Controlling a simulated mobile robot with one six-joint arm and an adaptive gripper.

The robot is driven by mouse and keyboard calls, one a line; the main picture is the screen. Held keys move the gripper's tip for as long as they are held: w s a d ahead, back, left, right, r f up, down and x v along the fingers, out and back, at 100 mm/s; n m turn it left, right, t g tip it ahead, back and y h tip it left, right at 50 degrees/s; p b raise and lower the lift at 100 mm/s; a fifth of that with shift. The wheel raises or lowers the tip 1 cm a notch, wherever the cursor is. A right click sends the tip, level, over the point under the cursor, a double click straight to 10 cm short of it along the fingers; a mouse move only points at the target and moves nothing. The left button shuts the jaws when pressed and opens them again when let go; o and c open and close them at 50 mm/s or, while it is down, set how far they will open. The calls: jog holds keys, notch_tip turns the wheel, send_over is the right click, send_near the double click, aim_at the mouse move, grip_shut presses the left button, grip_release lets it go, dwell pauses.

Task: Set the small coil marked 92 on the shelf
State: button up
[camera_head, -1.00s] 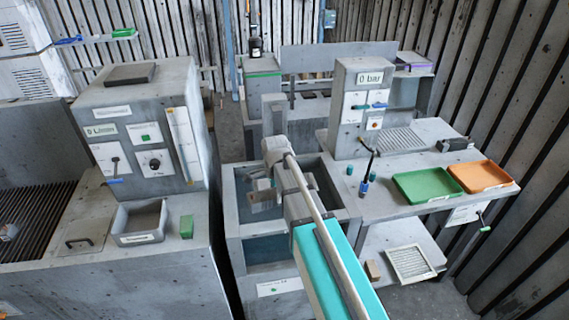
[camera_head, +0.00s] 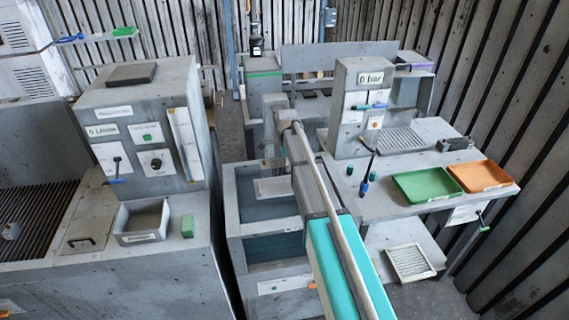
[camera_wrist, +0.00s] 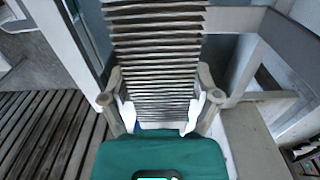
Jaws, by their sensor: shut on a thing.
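In the wrist view my gripper (camera_wrist: 163,108) is closed around a grey finned coil (camera_wrist: 157,45), its many thin fins stacked across the picture between the fingers. No 92 mark is readable on it. In the head view my gripper hangs beyond the arm over the open tank, and its fingers are too small to make out. A pale flat block (camera_head: 277,187) shows below it, apparently the held coil. A low shelf (camera_head: 385,236) sits under the right-hand table; I cannot tell whether it is the task's shelf.
A grey slatted panel (camera_head: 410,263) lies on the low shelf. The tank's rim (camera_head: 240,232) surrounds the space below my gripper. Green (camera_head: 428,185) and orange (camera_head: 482,176) trays stand on the right table, near a gauge column (camera_head: 358,110). A left console (camera_head: 140,130) stands close by.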

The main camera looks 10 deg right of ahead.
jog(key=shift+f, duration=0.15)
jog(key=shift+f+b, duration=1.85)
jog(key=shift+b, duration=0.15)
jog(key=shift+f+b, duration=1.8)
jog(key=shift+b, duration=0.05)
dwell(2.0)
dwell(0.3)
jog(key=o, duration=1.1)
jog(key=shift+o, duration=0.2)
jog(key=shift+r, duration=0.1)
